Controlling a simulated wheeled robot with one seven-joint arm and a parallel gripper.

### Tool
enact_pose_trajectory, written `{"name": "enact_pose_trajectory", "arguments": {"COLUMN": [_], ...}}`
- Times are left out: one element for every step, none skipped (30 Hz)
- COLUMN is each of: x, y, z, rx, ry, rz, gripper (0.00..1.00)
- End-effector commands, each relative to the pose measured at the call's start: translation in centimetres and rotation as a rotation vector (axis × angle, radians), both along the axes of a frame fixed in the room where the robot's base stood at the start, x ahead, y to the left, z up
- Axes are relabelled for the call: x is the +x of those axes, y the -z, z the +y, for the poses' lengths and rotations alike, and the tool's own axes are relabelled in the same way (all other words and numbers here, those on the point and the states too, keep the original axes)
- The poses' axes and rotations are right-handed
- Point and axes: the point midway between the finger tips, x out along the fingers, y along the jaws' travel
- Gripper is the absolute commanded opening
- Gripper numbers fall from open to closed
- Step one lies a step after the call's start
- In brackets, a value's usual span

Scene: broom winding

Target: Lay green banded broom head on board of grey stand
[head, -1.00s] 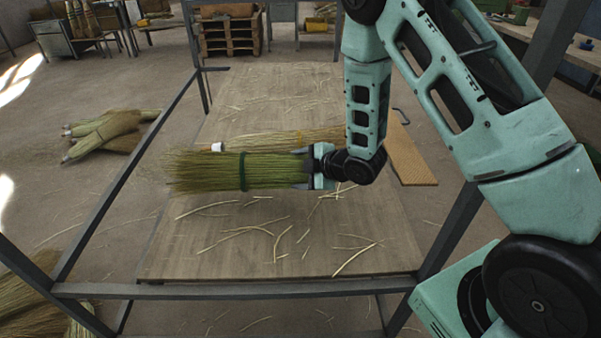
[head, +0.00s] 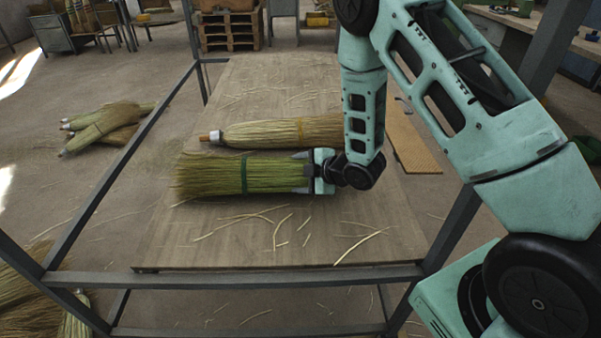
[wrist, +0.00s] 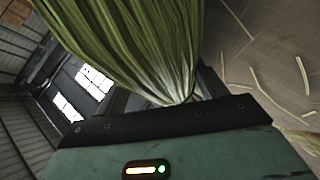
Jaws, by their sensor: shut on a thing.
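The green banded broom head (head: 222,175) is a bundle of green straw with a dark green band, lying sideways with its loose bristles to the left. My gripper (head: 308,172) is shut on its right, gathered end. In the wrist view the straw (wrist: 135,40) comes out from between the jaws (wrist: 180,98). The broom head is over the wooden board (head: 290,245) of the grey stand (head: 235,284), low and close to the surface. I cannot tell for sure whether it touches the board.
A second, paler broom head (head: 275,132) with an orange-brown tip lies on the board just behind. Loose straws (head: 280,230) are scattered on the board. The stand's grey uprights (head: 125,165) rise at the sides. More brooms (head: 105,128) lie on the floor at left.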

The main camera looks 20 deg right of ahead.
Motion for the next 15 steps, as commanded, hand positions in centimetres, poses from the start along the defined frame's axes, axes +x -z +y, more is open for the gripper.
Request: {"name": "enact_pose_trajectory", "arguments": {"x": [0.05,0.05,0.05,0.05,0.04,0.04,0.05,0.05,0.05,0.04,0.05,0.05,0.05,0.05,0.05], "y": [-0.09,-0.08,-0.05,-0.03,-0.01,0.05,0.10,0.16,0.24,0.30,0.37,0.44,0.50,0.56,0.63], "z": [0.00,0.00,0.00,0.00,0.00,0.00,-0.01,0.00,0.00,0.00,0.00,-0.01,0.00,0.00,0.01], "rx": [0.001,0.001,0.000,0.001,0.000,0.001,0.000,0.001,0.000,0.001,0.001,0.000,0.000,0.000,0.000], "ry": [0.000,0.000,0.000,0.000,0.000,0.000,0.000,0.000,0.000,0.000,0.000,0.000,0.000,0.000,0.000], "rz": [-0.002,-0.002,-0.002,-0.002,-0.002,-0.002,-0.002,-0.002,-0.002,-0.002,-0.002,-0.002,-0.002,-0.002,-0.002], "gripper": [0.32,0.32,0.32,0.32,0.32,0.32,0.32,0.32,0.32,0.32,0.32,0.32,0.32,0.32,0.32]}}
